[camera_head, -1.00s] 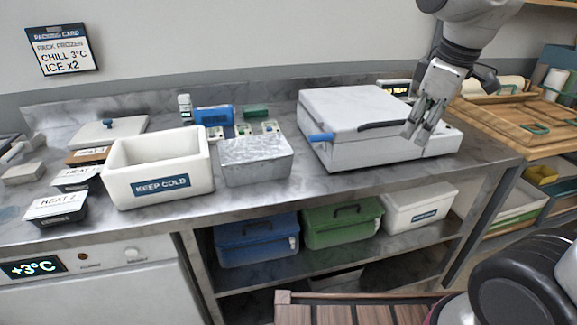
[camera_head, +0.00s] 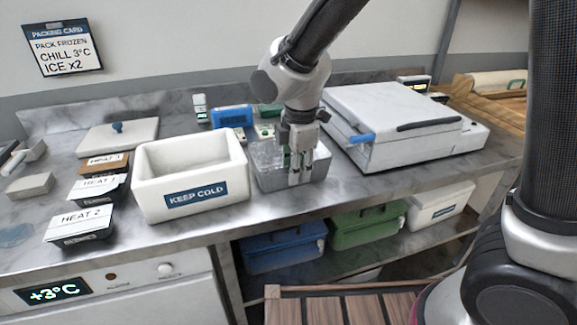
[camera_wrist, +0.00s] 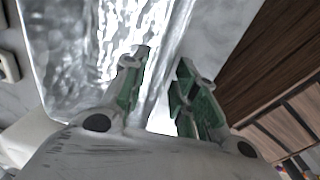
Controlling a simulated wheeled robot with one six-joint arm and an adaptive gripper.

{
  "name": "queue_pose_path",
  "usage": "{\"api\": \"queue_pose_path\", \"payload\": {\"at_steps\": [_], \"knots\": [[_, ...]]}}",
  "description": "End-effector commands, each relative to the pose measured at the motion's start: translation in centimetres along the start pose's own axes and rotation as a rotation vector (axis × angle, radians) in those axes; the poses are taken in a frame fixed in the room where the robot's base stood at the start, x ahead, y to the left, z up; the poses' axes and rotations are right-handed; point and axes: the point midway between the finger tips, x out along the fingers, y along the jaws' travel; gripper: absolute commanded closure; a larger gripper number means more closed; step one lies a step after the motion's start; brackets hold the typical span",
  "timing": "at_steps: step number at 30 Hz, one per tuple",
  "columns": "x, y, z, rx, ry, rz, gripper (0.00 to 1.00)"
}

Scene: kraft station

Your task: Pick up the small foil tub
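The foil tub (camera_head: 262,178), a shiny silver rectangular container, stands on the steel counter right of the white KEEP COLD box. My gripper (camera_head: 301,180) is at the tub's right front part, pointing down, and hides some of it. In the wrist view, the crinkled foil (camera_wrist: 75,50) fills the upper left. My gripper's two green-padded fingers (camera_wrist: 165,60) are apart, one on each side of the tub's near wall. I see a gap between them, and cannot tell whether either finger touches the wall.
The white KEEP COLD box (camera_head: 185,203) stands close on the tub's left. A large white lidded machine (camera_head: 395,130) with a blue latch is on its right. A blue pack (camera_head: 232,117) and small items lie behind. Black labelled trays (camera_head: 80,222) sit at the left.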

Motion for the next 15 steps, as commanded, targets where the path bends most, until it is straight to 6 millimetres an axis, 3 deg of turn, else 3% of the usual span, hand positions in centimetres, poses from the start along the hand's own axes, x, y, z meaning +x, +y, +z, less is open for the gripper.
{"api": "queue_pose_path", "payload": {"at_steps": [8,12,15], "knots": [[0.38,0.0,0.03,0.001,0.0,0.0,0.73],[0.36,0.0,0.03,0.001,0.0,0.0,0.99],[0.36,0.0,0.03,0.001,0.0,0.0,1.0]]}}
